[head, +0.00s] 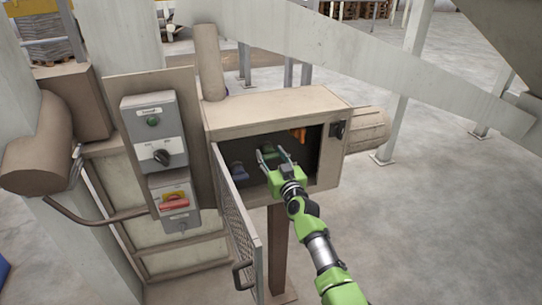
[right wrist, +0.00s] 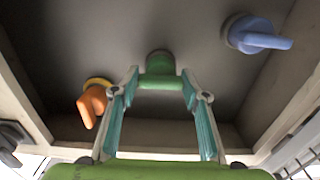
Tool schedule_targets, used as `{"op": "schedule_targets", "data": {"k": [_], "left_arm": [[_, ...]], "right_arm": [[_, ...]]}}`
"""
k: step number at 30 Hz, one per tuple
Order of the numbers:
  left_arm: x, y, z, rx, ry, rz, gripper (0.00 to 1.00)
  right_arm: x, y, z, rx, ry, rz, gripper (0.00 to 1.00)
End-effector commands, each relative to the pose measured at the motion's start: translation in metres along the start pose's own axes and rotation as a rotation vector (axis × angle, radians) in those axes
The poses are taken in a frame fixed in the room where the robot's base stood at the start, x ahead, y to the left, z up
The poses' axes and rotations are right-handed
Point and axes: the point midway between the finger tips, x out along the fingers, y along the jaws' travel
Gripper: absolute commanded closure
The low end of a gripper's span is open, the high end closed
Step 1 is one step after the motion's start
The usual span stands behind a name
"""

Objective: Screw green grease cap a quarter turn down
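The green grease cap (head: 267,151) sits inside an open box, on its back wall. In the right wrist view the green cap (right wrist: 159,72) is at the top middle, with a lower part facing me. My right gripper (head: 276,158) reaches into the box from the front. In the right wrist view its fingers (right wrist: 159,80) are spread, one on each side of the cap. The tips are very close to the cap's sides; I cannot tell whether they touch. My left gripper is not in view.
A blue cap (right wrist: 258,36) and an orange cap (right wrist: 93,100) flank the green one. The mesh door (head: 238,225) hangs open at the box's left. The box's rim (head: 270,125) surrounds the opening. A control panel (head: 152,130) stands further left.

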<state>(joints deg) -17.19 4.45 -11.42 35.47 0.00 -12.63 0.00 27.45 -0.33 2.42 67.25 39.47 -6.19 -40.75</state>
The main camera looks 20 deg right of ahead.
Motion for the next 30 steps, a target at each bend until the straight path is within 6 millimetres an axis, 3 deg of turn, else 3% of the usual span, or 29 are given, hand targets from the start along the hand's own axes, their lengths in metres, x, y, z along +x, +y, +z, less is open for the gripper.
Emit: {"op": "schedule_targets", "data": {"k": [1, 2, 17, 30], "left_arm": [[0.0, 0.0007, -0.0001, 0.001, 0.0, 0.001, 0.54], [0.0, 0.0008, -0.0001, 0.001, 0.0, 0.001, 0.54], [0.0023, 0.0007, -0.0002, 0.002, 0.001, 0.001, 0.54], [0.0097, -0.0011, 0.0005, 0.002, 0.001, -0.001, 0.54]], "right_arm": [[-0.0001, 0.0, 0.0001, 0.0, 0.0, 0.0, 0.76], [-0.0001, 0.0, 0.0001, 0.0, 0.0, 0.0, 0.83], [-0.0002, 0.0005, 0.0002, 0.089, 0.001, 0.0, 0.83], [-0.0001, 0.0022, 0.0013, 0.462, 0.001, 0.0, 0.83]]}}
